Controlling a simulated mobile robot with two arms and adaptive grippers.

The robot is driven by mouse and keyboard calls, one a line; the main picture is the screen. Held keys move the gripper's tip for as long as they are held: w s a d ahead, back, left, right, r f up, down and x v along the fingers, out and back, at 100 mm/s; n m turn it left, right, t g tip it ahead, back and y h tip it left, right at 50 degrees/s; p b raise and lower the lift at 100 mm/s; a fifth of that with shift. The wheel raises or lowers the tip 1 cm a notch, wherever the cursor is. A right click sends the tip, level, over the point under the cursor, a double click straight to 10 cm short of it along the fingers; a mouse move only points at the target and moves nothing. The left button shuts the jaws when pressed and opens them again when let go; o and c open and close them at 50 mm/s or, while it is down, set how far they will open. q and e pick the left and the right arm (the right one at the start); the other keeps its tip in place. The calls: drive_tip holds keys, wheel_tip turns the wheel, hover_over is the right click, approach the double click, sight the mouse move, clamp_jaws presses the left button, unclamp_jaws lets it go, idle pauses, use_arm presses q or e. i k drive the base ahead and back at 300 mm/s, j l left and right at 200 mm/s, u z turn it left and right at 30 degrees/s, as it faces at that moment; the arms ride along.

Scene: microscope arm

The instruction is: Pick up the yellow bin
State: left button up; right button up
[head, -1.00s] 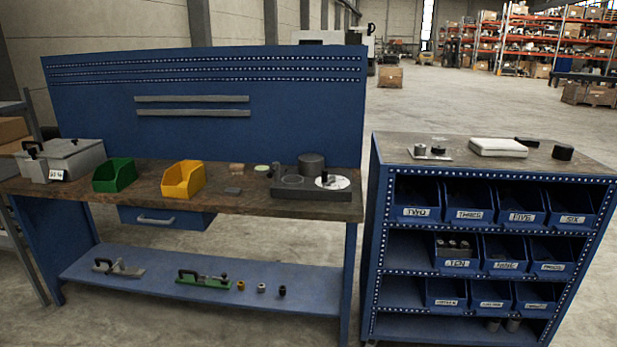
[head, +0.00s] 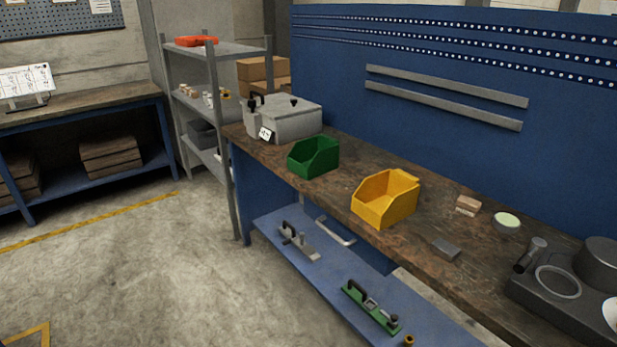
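The yellow bin (head: 385,200) stands upright on the wooden top of the blue workbench (head: 345,192), close to its front edge. Its inside looks empty. A green bin (head: 314,157) stands to its left on the same top, apart from it. Neither of my grippers is in the head view.
A grey lidded box (head: 285,120) stands at the bench's left end. Small blocks, a round dish (head: 507,222) and a dark fixture (head: 562,285) lie right of the yellow bin. Clamps (head: 370,306) lie on the lower shelf. The floor (head: 150,280) in front is clear.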

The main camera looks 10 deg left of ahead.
sight(384, 199)
drive_tip(key=i+j+u, duration=0.2)
drive_tip(key=i+u, duration=0.15)
drive_tip(key=i, duration=0.15)
drive_tip(key=i+u, duration=0.35)
drive_tip(key=i, duration=0.15)
